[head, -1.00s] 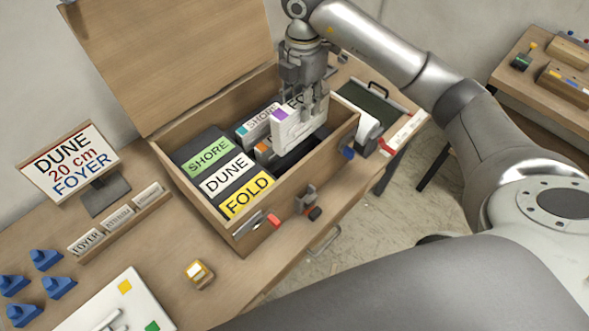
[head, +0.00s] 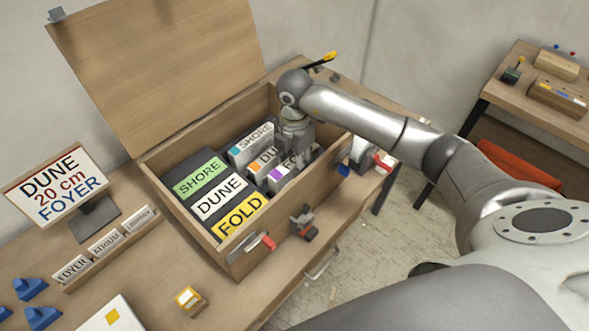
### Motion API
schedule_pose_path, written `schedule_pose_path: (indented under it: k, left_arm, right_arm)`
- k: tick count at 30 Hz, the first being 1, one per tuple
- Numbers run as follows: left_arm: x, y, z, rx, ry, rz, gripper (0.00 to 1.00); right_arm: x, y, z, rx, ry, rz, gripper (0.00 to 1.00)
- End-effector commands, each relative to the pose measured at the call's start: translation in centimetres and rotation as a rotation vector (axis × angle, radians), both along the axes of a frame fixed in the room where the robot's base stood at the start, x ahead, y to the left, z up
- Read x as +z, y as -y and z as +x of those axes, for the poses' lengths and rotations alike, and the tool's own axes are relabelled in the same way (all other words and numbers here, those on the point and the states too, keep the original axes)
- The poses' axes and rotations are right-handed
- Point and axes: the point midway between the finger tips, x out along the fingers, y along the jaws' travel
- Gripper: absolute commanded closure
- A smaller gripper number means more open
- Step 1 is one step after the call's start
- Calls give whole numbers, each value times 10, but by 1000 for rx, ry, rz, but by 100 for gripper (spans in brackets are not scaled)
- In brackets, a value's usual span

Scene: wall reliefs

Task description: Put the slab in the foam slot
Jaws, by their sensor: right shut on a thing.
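My right gripper (head: 297,146) reaches down into the wooden crate (head: 229,258). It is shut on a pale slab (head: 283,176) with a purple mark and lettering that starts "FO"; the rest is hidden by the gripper. The slab sits low in the crate's right part, beside a slab with an orange mark (head: 262,163), partly hidden and lettered "DU". A slab marked teal, "SHORE" (head: 252,143), stands behind them. Dark foam carries labels SHORE in green (head: 200,177), DUNE in white (head: 220,197) and FOLD in yellow (head: 241,215). Whether the held slab is fully seated is hidden. My left gripper is out of view.
The crate's open lid (head: 160,70) stands up behind it. A card rack (head: 105,243), blue pieces (head: 30,289) and a small yellow-topped block (head: 190,300) lie on the table. Latches (head: 262,243) line the crate's front.

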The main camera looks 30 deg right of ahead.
Motion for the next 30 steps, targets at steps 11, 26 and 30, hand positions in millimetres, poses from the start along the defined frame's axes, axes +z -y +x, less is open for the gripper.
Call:
schedule_pose_path:
  k: [11, 26, 30]
  left_arm:
    - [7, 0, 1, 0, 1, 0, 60]
    - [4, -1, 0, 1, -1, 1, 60]
    - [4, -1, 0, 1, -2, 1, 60]
  right_arm:
    - [-35, 0, 0, 0, 1, 0, 100]
    - [-38, 0, -1, 1, -2, -1, 43]
    - [-38, 0, -1, 1, -2, -1, 43]
